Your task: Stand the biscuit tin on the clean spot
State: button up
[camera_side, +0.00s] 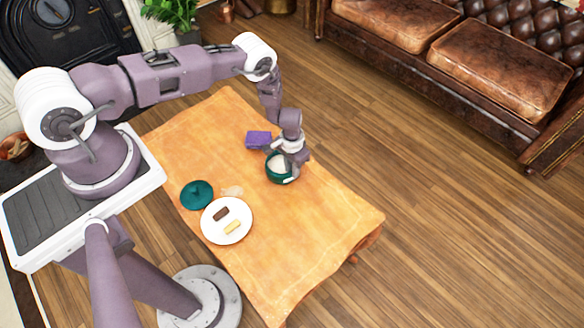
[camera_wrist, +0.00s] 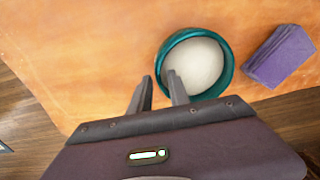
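The biscuit tin appears to be the round teal tin (camera_side: 271,175) with a pale inside, upright on the orange tabletop. It also shows in the wrist view (camera_wrist: 225,87). A round teal lid (camera_side: 196,195) lies apart from it, further left. A small pale patch (camera_side: 232,191) lies between lid and tin; whether it is the clean spot I cannot tell. My gripper (camera_side: 283,164) is over the tin. In the wrist view my gripper (camera_wrist: 160,76) has its fingers apart, one outside the tin's near-left rim and one over its inside. Contact with the wall is unclear.
A white plate (camera_side: 238,236) with a dark and a pale biscuit stands near the lid. A purple stack (camera_side: 258,139), perhaps napkins, lies close beside the tin. The table's right end (camera_side: 325,225) is clear. A leather sofa (camera_side: 490,70) stands beyond the table.

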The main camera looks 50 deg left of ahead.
jog(key=d+r+t+h, duration=0.1)
jog(key=d+r, duration=0.1)
jog(key=r, duration=2)
jog(key=d+r+t, duration=0.2)
jog(key=r, duration=2)
jog(key=s+d+r, duration=0.1)
jog(key=s+r, duration=0.8)
jog(key=r, duration=0.3)
jog(key=s+a+r+t+y, duration=0.1)
jog(key=s+r, duration=0.3)
jog(key=s, duration=1.4)
jog(key=shift+s+t, duration=0.2)
jog(key=shift+t, duration=0.6)
